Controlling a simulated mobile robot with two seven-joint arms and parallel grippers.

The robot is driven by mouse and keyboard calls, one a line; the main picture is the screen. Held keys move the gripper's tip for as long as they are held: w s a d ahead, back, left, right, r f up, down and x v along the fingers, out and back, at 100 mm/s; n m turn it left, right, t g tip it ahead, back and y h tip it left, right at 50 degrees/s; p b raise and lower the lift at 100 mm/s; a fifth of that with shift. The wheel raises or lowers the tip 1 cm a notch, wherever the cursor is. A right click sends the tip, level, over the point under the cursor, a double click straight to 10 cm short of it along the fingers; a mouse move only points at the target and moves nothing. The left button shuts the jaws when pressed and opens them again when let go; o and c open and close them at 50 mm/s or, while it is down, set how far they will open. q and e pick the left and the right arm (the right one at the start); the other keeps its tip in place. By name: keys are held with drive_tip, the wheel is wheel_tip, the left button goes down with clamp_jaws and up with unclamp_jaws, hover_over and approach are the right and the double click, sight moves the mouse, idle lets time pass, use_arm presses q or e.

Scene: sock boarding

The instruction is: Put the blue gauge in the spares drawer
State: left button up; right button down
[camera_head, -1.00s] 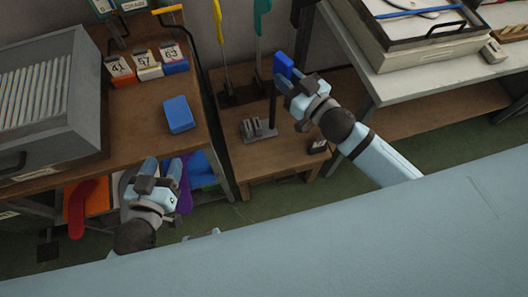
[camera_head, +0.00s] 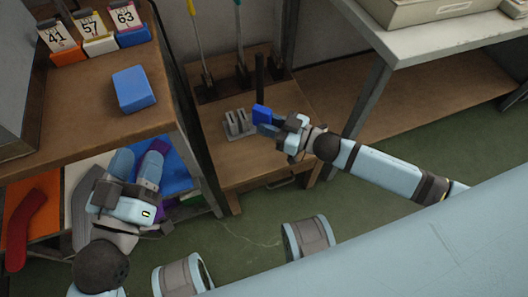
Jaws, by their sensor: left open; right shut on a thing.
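The blue gauge (camera_head: 262,115), a small blue block, is at the fingertips of my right gripper (camera_head: 275,126), which is shut on it. It is held in front of a black post (camera_head: 260,75), above the small wooden stand (camera_head: 222,160). A dark handle (camera_head: 284,181) shows at the stand's front edge, perhaps the spares drawer; its label is not readable. My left gripper (camera_head: 136,165) is open and empty, in front of the left bench's lower shelf.
A larger blue block (camera_head: 134,89) lies on the left bench (camera_head: 75,105), near numbered orange, white and blue blocks. A grey slotted holder (camera_head: 238,122) and upright tools stand on the small stand. A right-hand workbench (camera_head: 430,40) flanks it. Green floor is clear in front.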

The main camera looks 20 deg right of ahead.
wheel_tip(320, 180, down, 15)
drive_tip(key=b, duration=0.6)
drive_tip(key=shift+f+b, duration=0.3)
drive_tip(key=shift+r, duration=0.15)
drive_tip(key=shift+f, duration=0.2)
use_arm(q)
wheel_tip(320, 180, down, 7)
drive_tip(key=w+m+g, duration=0.1)
drive_tip(key=m, duration=0.1)
drive_tip(key=shift+w+g, duration=0.25)
drive_tip(key=shift+g, duration=0.15)
use_arm(e)
drive_tip(key=c, duration=1)
unclamp_jaws()
use_arm(q)
drive_tip(key=shift+a+r, duration=0.1)
